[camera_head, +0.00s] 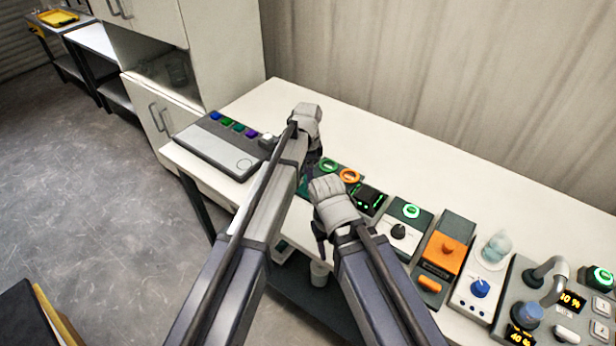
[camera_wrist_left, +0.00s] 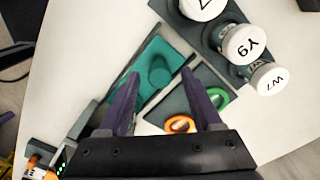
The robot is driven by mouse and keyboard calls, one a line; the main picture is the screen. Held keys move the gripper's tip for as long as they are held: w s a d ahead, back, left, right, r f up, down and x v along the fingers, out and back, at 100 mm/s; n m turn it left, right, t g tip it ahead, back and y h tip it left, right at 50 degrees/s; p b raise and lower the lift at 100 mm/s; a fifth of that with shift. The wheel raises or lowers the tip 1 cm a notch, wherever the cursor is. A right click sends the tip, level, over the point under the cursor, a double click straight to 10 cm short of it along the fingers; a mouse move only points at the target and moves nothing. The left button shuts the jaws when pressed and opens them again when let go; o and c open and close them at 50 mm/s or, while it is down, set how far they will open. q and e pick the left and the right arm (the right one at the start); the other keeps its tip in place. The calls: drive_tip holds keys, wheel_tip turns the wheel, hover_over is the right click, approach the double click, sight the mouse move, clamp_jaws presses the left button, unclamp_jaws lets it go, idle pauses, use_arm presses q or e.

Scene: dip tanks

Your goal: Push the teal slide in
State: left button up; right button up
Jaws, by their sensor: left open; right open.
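The teal slide (camera_wrist_left: 138,78) is a flat teal plate with a raised round knob on a dark base, seen in the left wrist view. In the head view only a sliver of teal (camera_head: 303,186) shows between my arms. My left gripper (camera_wrist_left: 160,74) is open, its two purple fingers pointing at the slide with the knob between their tips in the picture. I cannot tell whether they touch it. In the head view my left gripper (camera_head: 312,155) mostly hides the slide. My right gripper (camera_head: 319,238) is open and empty, lower in the picture beside the left arm.
Rings in orange (camera_wrist_left: 180,124) and green (camera_wrist_left: 217,98) lie on a panel beside the slide. White-capped bottles (camera_wrist_left: 243,44) stand in a dark rack close by. A keypad with coloured buttons (camera_head: 215,150) is at the left; control boxes (camera_head: 445,250) line the right. The back of the table (camera_head: 420,160) is clear.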

use_arm(q)
clamp_jaws()
idle(0.4)
idle(0.9)
